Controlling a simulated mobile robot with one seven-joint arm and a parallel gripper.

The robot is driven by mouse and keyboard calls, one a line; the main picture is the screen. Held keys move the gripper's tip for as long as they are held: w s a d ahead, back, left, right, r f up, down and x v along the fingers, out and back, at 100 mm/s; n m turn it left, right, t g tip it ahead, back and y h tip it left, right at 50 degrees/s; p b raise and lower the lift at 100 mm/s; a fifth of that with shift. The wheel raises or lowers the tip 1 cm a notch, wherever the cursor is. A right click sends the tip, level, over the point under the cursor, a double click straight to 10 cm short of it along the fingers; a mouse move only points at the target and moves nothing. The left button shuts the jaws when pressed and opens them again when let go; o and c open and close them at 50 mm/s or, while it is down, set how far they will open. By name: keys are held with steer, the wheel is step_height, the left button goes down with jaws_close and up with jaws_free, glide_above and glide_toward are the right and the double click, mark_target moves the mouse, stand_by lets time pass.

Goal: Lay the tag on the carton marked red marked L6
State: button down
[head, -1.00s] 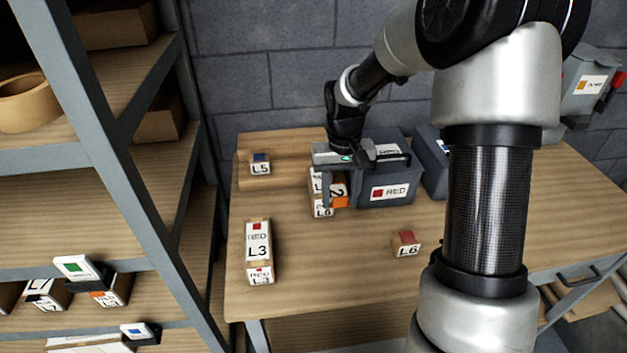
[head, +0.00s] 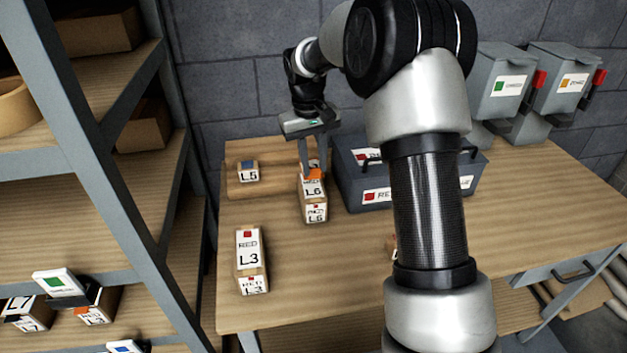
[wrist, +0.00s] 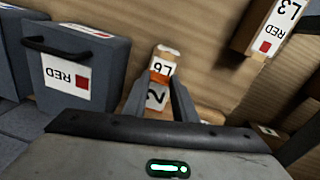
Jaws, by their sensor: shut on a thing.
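My gripper (head: 313,171) points down over the far end of a carton marked red and L6 (head: 316,212), which stands on the table. Its fingers are shut on the tag, a white piece with a black 2 and an orange end (head: 314,174). In the wrist view the tag (wrist: 156,98) sits between the fingers, its orange end against the L6 label of the carton (wrist: 165,67). Whether the tag touches the carton top I cannot tell. The fingers hide part of the tag in the head view.
A red L3 carton (head: 248,250) stands at the front left, and a small L5 block (head: 248,172) at the back left. A grey bin marked red (head: 350,170) is close on the right. My arm covers a small block. Shelving (head: 120,180) flanks the left.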

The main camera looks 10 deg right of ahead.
steer(key=shift+f, duration=2.55)
steer(key=shift+f, duration=0.2)
steer(key=c, duration=1.4)
jaws_free()
steer(key=shift+c, duration=0.2)
steer(key=shift+r, duration=0.1)
